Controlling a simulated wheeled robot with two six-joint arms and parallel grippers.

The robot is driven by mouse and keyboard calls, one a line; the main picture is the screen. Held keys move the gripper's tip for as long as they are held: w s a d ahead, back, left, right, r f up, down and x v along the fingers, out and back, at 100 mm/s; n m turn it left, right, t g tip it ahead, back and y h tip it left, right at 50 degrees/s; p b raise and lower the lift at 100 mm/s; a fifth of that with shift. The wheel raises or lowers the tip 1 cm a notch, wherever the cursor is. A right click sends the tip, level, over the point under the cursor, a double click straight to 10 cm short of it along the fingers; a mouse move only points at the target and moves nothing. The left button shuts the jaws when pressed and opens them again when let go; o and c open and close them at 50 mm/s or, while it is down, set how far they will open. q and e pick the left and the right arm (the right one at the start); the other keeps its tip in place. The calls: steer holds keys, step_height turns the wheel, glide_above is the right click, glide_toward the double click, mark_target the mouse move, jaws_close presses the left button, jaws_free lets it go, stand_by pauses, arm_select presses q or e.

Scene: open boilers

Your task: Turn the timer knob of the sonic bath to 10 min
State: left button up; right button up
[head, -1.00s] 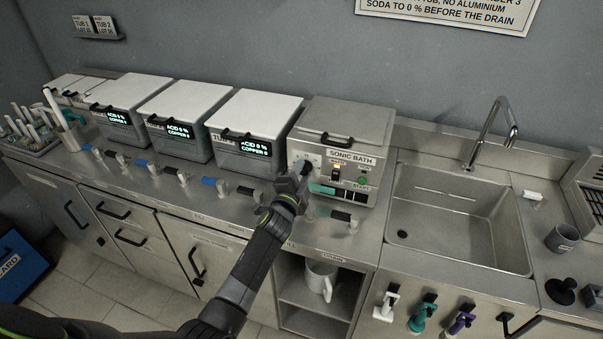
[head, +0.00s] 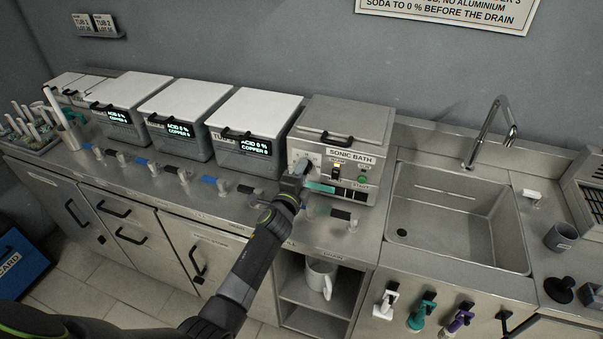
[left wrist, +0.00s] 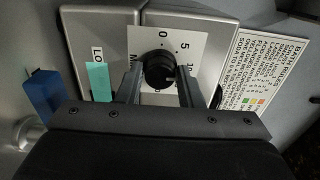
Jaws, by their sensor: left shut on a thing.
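The sonic bath (head: 347,125) is a grey metal box with a closed, black-handled lid and a front panel. In the left wrist view its timer knob (left wrist: 158,70) is black and round, on a white dial plate (left wrist: 187,37) marked 0, 5 and 10. My left gripper (head: 301,169) is at the left part of the bath's front. In the wrist view its two fingers (left wrist: 159,82) stand on either side of the knob, shut on it. I cannot make out where the knob points. The gripper hides the knob in the head view. My right gripper is not in view.
Several white-lidded tubs (head: 255,115) stand left of the bath, with valve handles (head: 215,182) along the counter in front. A sink (head: 460,230) is to the right. A teal strip (left wrist: 98,80) sits left of the dial in the wrist view.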

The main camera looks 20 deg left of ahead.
arm_select(q)
steer(key=shift+f, duration=0.1)
steer(key=o, duration=1)
steer(key=shift+s, duration=0.15)
steer(key=s+p, duration=0.2)
steer(key=s, duration=0.3)
steer(key=s+p, duration=0.2)
steer(key=s, duration=0.4)
steer(key=s+p, duration=0.2)
steer(key=s, duration=0.4)
steer(key=shift+s+a, duration=0.1)
steer(key=shift+a, duration=0.2)
